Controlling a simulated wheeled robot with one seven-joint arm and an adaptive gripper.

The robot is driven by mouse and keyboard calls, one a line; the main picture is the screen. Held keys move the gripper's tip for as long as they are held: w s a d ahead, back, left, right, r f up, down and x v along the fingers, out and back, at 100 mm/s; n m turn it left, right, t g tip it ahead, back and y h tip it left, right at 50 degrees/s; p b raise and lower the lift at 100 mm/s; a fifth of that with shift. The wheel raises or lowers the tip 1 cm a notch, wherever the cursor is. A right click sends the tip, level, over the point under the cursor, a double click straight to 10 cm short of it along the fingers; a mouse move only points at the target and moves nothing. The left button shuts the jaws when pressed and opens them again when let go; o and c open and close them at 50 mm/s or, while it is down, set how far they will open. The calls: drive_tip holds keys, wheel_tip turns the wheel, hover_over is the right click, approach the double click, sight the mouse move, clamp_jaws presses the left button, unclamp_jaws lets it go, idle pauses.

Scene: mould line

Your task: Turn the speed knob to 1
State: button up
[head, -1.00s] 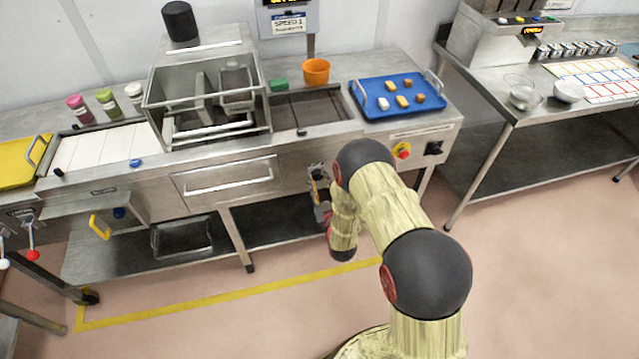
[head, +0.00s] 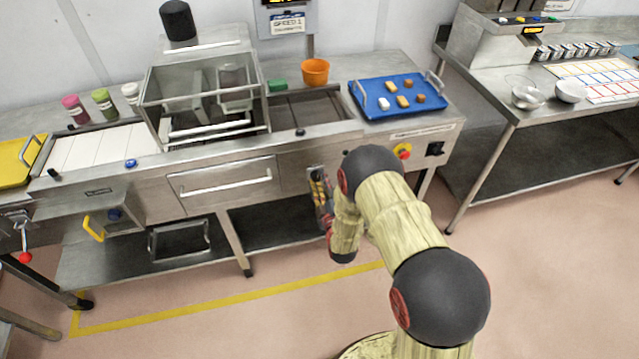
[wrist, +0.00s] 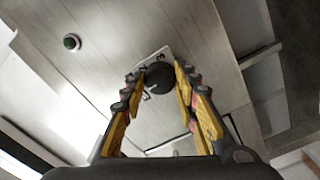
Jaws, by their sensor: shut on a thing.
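The speed knob (wrist: 160,78) is dark and round, on a small pale plate with markings on the machine's metal front, in the wrist view. My gripper (wrist: 160,74) has its yellow-padded fingers on both sides of the knob, shut on it. The knob's pointer and the number it faces cannot be read. In the head view, my gripper (head: 318,185) is at the machine's front panel below the orange cup, and the knob is hidden there. A display above the machine carries a label (head: 287,23) that seems to read SPEED 1.
A blue tray (head: 372,104) with several small pieces and an orange cup (head: 316,72) stand on top. A red stop button (head: 403,151) is to the right. The floor in front is clear.

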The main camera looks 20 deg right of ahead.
drive_tip(key=shift+a, duration=0.1)
idle(0.4)
drive_tip(key=o, duration=1.2)
drive_tip(key=shift+c, duration=0.2)
drive_tip(key=s, duration=1.2)
